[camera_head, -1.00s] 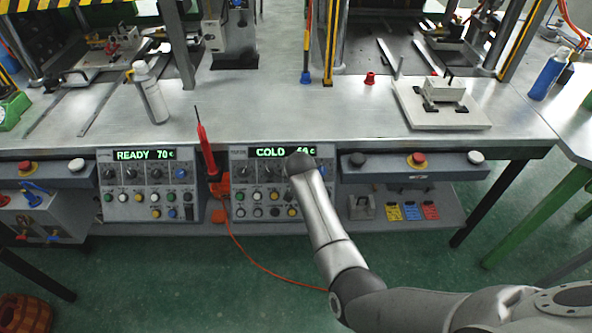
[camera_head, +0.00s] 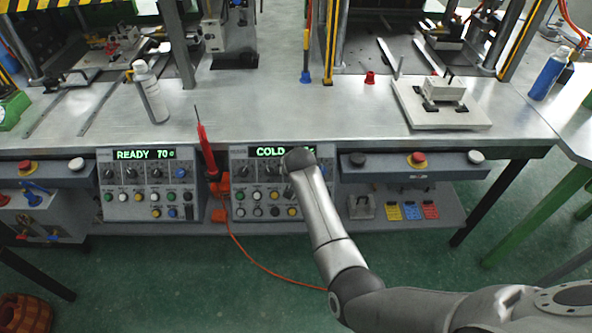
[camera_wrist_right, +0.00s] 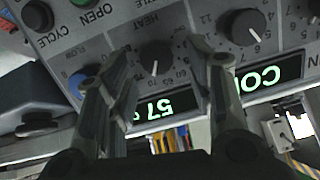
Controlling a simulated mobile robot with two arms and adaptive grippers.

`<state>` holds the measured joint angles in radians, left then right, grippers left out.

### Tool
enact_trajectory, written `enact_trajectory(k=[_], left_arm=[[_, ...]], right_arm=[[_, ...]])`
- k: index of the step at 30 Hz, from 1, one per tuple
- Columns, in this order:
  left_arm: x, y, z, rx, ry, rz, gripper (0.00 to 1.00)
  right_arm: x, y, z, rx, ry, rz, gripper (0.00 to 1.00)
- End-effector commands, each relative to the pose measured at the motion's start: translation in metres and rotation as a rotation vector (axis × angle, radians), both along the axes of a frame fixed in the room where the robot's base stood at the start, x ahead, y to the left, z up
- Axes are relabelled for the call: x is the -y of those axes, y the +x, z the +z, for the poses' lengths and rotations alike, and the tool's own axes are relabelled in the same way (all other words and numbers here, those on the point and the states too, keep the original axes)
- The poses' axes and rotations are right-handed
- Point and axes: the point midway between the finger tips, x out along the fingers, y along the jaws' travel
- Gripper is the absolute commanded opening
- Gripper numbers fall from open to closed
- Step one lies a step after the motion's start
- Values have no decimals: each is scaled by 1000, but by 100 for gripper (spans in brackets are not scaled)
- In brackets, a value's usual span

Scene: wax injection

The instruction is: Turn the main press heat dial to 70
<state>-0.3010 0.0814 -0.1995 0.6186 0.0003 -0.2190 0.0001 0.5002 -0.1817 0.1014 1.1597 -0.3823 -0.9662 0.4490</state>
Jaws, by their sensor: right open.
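The press control panel (camera_head: 240,182) with the green COLD display (camera_head: 266,152) is at the centre of the head view. My right arm covers part of it and hides the gripper there. In the right wrist view, turned upside down, the black heat dial (camera_wrist_right: 155,58) has a white pointer line and a printed number scale. My right gripper (camera_wrist_right: 165,68) is open, its fingers on either side of the dial with visible gaps. The display (camera_wrist_right: 155,108) below it seems to read 57; a finger hides part of the word COLD. My left gripper is not in view.
A second panel (camera_head: 150,185) reads READY 70. A red tool (camera_head: 206,152) with an orange cable hangs between the panels.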

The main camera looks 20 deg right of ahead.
Motion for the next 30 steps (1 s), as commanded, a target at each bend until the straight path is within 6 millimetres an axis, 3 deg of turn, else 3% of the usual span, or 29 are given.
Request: enact_trajectory(k=[7,13,18,30], left_arm=[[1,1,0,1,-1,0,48],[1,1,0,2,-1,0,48],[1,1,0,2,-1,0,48],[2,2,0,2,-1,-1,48]], right_arm=[[-1,1,50,6,2,1,48],[-1,1,79,3,1,2,48],[-1,0,87,1,1,2,48],[-1,0,87,0,0,1,48]])
